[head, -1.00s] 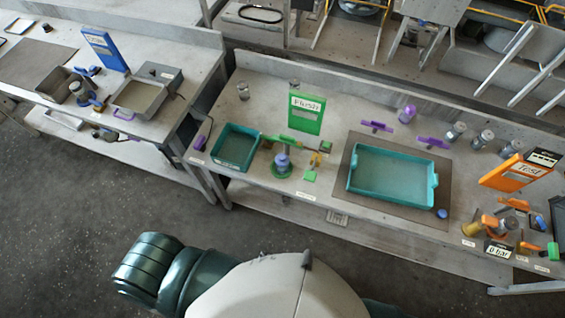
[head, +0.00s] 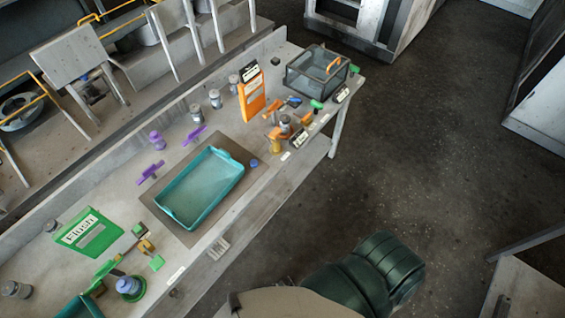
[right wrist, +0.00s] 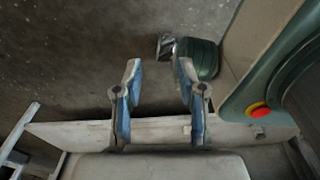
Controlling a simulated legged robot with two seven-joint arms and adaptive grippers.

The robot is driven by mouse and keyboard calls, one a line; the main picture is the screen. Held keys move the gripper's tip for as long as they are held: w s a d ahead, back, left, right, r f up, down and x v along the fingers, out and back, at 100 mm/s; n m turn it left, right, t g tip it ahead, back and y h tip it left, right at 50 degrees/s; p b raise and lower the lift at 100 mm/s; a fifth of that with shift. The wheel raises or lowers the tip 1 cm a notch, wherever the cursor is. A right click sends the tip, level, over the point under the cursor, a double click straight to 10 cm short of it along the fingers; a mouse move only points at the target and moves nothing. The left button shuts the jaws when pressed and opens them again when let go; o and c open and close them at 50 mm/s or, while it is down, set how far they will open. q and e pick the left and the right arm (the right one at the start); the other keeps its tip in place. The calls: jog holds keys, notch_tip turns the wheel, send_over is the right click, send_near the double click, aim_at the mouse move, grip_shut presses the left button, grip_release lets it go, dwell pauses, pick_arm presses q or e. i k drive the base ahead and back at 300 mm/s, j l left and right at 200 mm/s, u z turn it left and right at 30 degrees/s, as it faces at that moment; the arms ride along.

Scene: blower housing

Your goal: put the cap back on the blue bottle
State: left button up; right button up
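A blue-topped bottle-like thing (head: 128,286) stands upright in a green ring holder at the lower left of the head view. It is too small to tell whether its neck is open. A small round blue piece (head: 254,163), which looks like a cap, lies on the grey mat beside the right end of the teal tray. My right gripper (right wrist: 158,72) is open and empty in the right wrist view, with blue-padded fingers apart above the floor. It touches neither piece. My left gripper is not in view.
The teal tray (head: 166,211) lies on a grey mat (head: 238,155). Open floor (head: 420,150) lies to the right.

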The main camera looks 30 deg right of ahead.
aim_at(126, 284)
jog(key=z, duration=0.8)
jog(key=u, duration=2.05)
